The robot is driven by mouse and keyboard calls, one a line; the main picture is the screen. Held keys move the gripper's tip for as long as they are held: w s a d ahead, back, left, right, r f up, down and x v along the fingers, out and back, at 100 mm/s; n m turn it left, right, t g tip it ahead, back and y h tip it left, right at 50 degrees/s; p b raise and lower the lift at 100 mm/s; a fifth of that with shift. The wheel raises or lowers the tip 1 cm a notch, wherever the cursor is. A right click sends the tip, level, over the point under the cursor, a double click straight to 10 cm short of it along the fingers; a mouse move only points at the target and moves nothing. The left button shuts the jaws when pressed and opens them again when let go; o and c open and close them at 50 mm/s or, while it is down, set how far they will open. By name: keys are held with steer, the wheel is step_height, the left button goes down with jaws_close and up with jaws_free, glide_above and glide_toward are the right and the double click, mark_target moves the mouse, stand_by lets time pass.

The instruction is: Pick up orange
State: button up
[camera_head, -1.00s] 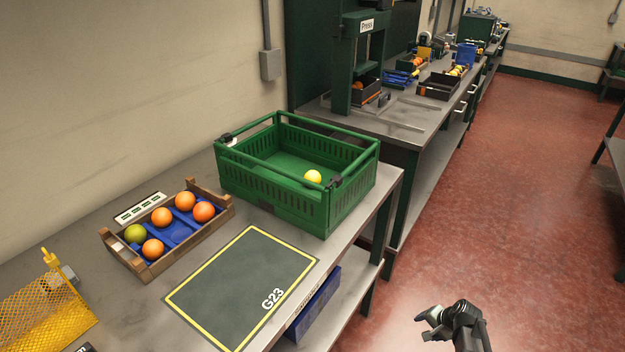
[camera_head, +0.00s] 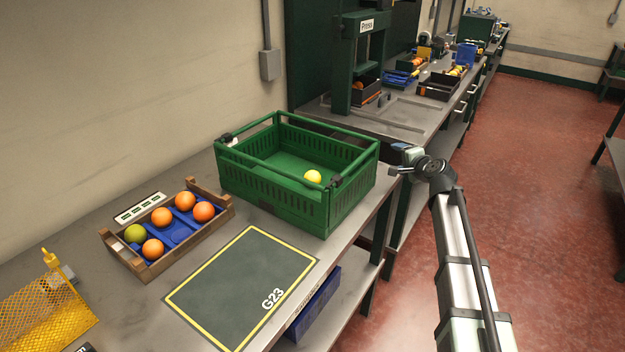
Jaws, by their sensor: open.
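A small wooden crate (camera_head: 145,270) with a blue insert (camera_head: 180,232) stands on the left of the near table. It holds several oranges, among them a back orange (camera_head: 185,200), a right orange (camera_head: 204,211), a middle orange (camera_head: 162,217) and a front orange (camera_head: 153,249). A green fruit (camera_head: 135,233) lies at its left end. A green crate (camera_head: 270,200) stands to the right with one yellow fruit (camera_head: 313,177) inside. My gripper (camera_head: 398,163) is open and raised just right of the green crate, well away from the oranges. Its fingers show only small.
A dark mat marked G23 (camera_head: 235,285) lies bare in front of the crates. A yellow mesh holder (camera_head: 50,305) stands at the lower left. A press (camera_head: 360,60) and several boxes stand on the farther table. The floor at right is clear.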

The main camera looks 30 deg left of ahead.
steer(key=s+a+r+g+y, duration=0.1)
steer(key=s+a+r+y, duration=0.15)
steer(key=a+r, duration=1.05)
steer(key=n+g+h, duration=0.2)
steer(key=g+h, duration=0.5)
steer(key=h, duration=0.3)
glide_above(314, 173)
steer(key=s+d, duration=0.2)
steer(key=d, duration=0.1)
step_height(314, 173, down, 6)
steer(key=r, duration=0.1)
steer(key=x, duration=0.8)
steer(key=shift+w+d+f, duration=0.15)
steer(key=shift+d, duration=0.05)
steer(key=shift+x, duration=2.7)
steer(key=shift+w, duration=0.15)
steer(key=shift+c, duration=0.4)
steer(key=c, duration=0.8)
